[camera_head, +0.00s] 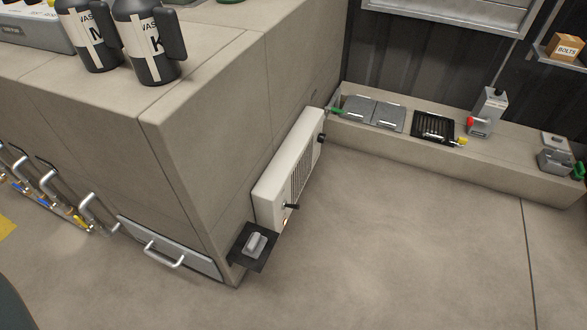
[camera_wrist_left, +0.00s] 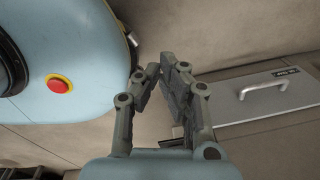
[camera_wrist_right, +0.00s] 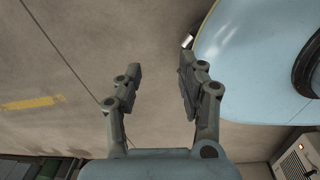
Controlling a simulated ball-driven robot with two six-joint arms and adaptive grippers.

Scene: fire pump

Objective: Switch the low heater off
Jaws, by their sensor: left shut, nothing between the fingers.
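The low heater (camera_head: 290,172) is a long cream-white box with a dark grille, mounted low on the side of the concrete block. A dark lever (camera_head: 292,206) sticks out at its near end, with a small orange light lit below it. Another dark knob (camera_head: 321,138) is at its far end. The heater (camera_wrist_right: 298,158) also shows partly in the right wrist view, at the lower right corner. My left gripper (camera_wrist_left: 160,70) is shut and empty. My right gripper (camera_wrist_right: 159,68) is open and empty, apart from the heater. Neither gripper shows in the head view.
A dark shelf (camera_head: 268,241) with a grey switch-like part juts out beside the heater's near end. A drawer with a handle (camera_head: 165,255) is around the corner. Two black jugs (camera_head: 146,45) stand on the block. A low ledge (camera_head: 400,149) runs behind. The floor right of the heater is clear.

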